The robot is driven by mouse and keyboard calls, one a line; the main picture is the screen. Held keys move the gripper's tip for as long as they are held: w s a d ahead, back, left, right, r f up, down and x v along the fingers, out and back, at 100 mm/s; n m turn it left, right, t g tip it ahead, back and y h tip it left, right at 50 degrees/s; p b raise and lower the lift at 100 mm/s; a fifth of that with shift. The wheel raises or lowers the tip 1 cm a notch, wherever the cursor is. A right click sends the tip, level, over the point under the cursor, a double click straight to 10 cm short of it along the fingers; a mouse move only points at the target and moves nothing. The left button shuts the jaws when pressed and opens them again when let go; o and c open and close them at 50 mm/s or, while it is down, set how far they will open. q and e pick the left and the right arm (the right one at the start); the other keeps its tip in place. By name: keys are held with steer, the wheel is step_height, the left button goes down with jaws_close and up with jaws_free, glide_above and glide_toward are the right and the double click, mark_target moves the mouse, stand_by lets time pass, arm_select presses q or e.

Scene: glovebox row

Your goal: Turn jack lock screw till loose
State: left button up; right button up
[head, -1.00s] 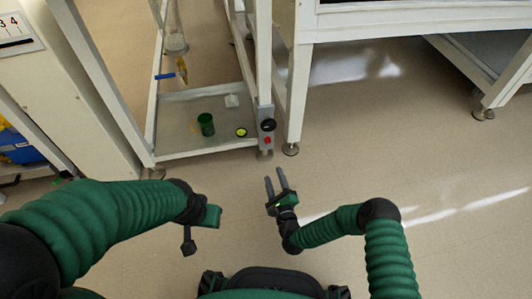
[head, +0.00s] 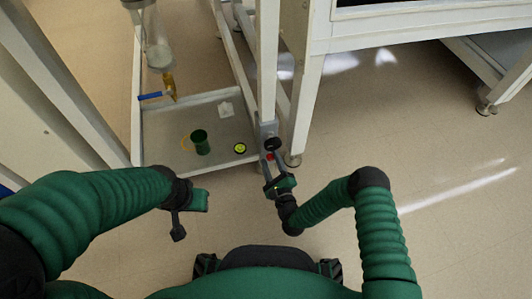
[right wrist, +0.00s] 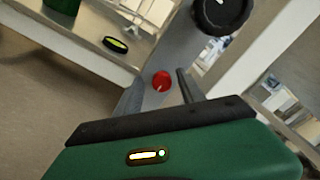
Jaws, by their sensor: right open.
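A small red screw knob (right wrist: 161,81) sits on the grey bracket at the foot of the frame post, just below a larger round black knob (right wrist: 222,14). In the head view the red knob (head: 269,156) is partly hidden by my right gripper. My right gripper (right wrist: 160,78) is open, its two fingers pointing at the red knob, one on each side of it in the picture. I cannot tell whether they touch it. My left gripper (head: 190,202) hangs lower left of the frame, away from the screw; its jaws do not show clearly.
The frame's low tray (head: 222,105) holds a dark green cup (head: 200,142), a yellow-and-black disc (head: 240,148) and a white piece (head: 226,109). A clear cylinder (head: 158,50) with a blue-handled valve (head: 150,96) hangs above. White bench legs stand to the right; the floor front right is clear.

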steer(key=shift+d, duration=0.15)
steer(key=shift+c, duration=0.7)
jaws_close()
